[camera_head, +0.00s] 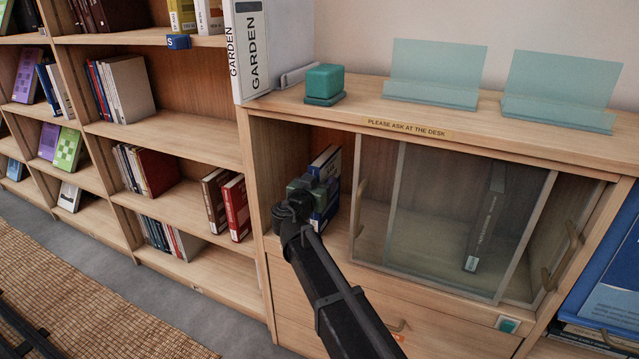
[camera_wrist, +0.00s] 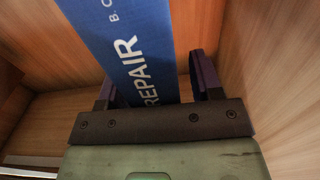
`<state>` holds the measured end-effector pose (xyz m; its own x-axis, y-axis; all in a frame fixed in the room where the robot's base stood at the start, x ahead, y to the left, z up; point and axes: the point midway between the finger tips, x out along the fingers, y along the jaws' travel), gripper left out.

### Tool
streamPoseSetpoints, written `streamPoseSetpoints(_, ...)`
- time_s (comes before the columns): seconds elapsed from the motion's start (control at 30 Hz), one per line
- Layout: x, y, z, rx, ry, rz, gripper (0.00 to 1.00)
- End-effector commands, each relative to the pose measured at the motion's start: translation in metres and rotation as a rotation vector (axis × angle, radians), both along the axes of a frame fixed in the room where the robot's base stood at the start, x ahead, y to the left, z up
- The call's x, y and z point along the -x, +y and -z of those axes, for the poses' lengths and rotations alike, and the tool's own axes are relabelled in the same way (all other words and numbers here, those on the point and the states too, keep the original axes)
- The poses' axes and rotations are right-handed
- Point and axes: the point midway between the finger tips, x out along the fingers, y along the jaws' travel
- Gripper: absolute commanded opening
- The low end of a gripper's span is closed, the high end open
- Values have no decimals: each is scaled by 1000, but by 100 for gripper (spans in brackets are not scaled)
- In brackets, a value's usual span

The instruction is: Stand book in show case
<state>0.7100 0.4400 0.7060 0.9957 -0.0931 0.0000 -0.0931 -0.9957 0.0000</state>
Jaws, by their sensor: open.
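A blue book (camera_head: 326,160) with white lettering stands upright, or nearly so, in the open left end of the show case (camera_head: 290,110). In the wrist view the blue book (camera_wrist: 130,45) shows its spine, reading "REPAIR". My gripper (camera_head: 318,190) is inside the left opening, in front of the book. In the wrist view my gripper (camera_wrist: 156,85) is open, with one finger on each side of the spine and a gap visible at the right finger. The book's lower part is hidden behind the gripper.
Sliding glass doors (camera_head: 440,205) with handles cover the case's middle and right. A dark book (camera_head: 487,220) leans behind the glass. A teal block (camera_head: 324,83) and two clear stands (camera_head: 435,72) are on top. Bookshelves (camera_head: 180,130) stand at left.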

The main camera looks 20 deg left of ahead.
Motion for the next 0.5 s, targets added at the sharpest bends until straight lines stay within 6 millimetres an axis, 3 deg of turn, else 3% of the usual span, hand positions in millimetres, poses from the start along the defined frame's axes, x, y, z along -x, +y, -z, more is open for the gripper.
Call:
streamPoseSetpoints(0.17, 6, 0, -3, 0, 0, -1, 59)
streamPoseSetpoints(0.5, 91, 7, -3, 0, 0, -3, 59)
